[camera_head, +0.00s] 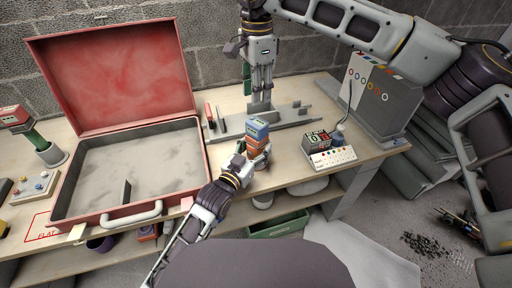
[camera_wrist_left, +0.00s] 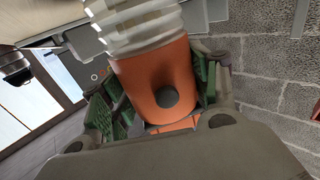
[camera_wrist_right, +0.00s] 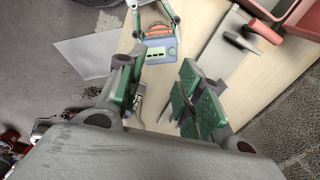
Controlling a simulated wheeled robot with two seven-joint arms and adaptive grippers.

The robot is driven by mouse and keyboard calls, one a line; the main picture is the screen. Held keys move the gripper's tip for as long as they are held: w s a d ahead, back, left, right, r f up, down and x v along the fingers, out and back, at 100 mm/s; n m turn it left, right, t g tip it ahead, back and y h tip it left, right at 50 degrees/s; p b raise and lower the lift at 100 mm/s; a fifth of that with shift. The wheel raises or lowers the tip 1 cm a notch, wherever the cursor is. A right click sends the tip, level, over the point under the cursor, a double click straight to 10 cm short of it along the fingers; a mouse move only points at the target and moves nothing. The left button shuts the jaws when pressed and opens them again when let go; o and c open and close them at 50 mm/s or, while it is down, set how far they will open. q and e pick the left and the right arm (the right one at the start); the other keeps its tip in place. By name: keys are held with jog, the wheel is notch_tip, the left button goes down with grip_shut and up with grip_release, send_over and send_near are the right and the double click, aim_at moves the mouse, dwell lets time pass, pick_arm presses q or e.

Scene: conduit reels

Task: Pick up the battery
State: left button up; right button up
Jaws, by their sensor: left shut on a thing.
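A blue block with a pale green label, which looks like the battery (camera_head: 257,128), sits on top of an orange tool body (camera_head: 257,146). The block also shows in the right wrist view (camera_wrist_right: 157,52). My left gripper (camera_head: 246,158) is shut on the orange body, just below the block. In the left wrist view the orange body (camera_wrist_left: 160,80) lies between the green finger pads, with a white ribbed part (camera_wrist_left: 138,22) at its end. My right gripper (camera_head: 262,100) is behind the block and apart from it. Its finger pads (camera_wrist_right: 158,95) are spread and empty.
An open red case (camera_head: 130,214) fills the table's left. A grey fixture (camera_head: 285,116) lies behind the block. A labelled box (camera_head: 330,155) and a grey panel box (camera_head: 380,95) stand to the right.

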aim_at(256, 122)
jog(key=o, duration=0.4)
jog(key=shift+s, duration=0.1)
jog(key=o, duration=0.5)
jog(key=shift+s+a+f+n+t+h, duration=0.1)
jog(key=shift+s+a+n+t+h, duration=0.2)
jog(key=shift+s+a+n+h, duration=0.15)
jog(key=shift+o, duration=0.3)
jog(key=s+a+n+t+h, duration=0.1)
jog(key=n, duration=0.1)
jog(key=s+a+n+t+h, duration=0.1)
jog(key=n, duration=0.1)
jog(key=shift+s+a+f+t, duration=0.15)
jog(key=shift+s+f+t, duration=0.05)
jog(key=shift+s+t, duration=0.2)
jog(key=shift+x, duration=3.35)
jog(key=shift+w, duration=0.1)
jog(key=shift+f, duration=0.1)
jog(key=shift+x, duration=2.6)
jog(key=shift+w, duration=0.2)
jog(key=shift+c, duration=0.2)
